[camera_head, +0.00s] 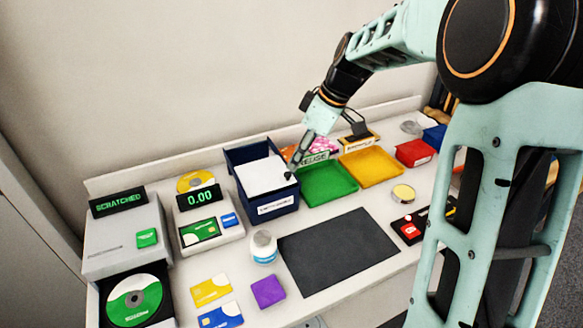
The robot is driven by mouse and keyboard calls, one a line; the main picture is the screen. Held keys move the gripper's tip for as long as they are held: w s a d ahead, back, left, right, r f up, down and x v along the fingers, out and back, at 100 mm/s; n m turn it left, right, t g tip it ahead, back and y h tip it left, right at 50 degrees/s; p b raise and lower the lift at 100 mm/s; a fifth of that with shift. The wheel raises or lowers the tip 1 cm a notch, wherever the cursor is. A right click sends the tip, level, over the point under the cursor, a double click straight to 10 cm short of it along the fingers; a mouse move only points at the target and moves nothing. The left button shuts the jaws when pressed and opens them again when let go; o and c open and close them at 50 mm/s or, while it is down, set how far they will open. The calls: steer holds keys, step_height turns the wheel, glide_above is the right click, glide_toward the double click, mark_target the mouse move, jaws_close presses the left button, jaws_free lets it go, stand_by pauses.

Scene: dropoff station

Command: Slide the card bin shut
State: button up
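A dark blue bin (232,160) with a white flat panel (264,175) in its top stands at the back centre in the head view. It has a pale label on its front, too small to read surely. I take it to be the card bin. Dark blue inner walls show behind the panel, so the panel does not fill the whole top. My gripper (290,170) reaches down from the upper right, its fingertips at the right edge of the panel. I cannot tell whether they touch it, and the gap between the fingers is not clear.
A green tray (327,184) and a yellow tray (371,166) stand right of the bin. A card reader (207,220) and a disc machine (125,235) with its disc tray out stand left. A white jar (263,247) and dark mat (338,252) lie in front.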

mark_target(288, 173)
steer(key=x, duration=0.5)
steer(key=shift+f, duration=0.1)
jaws_close()
stand_by(0.3)
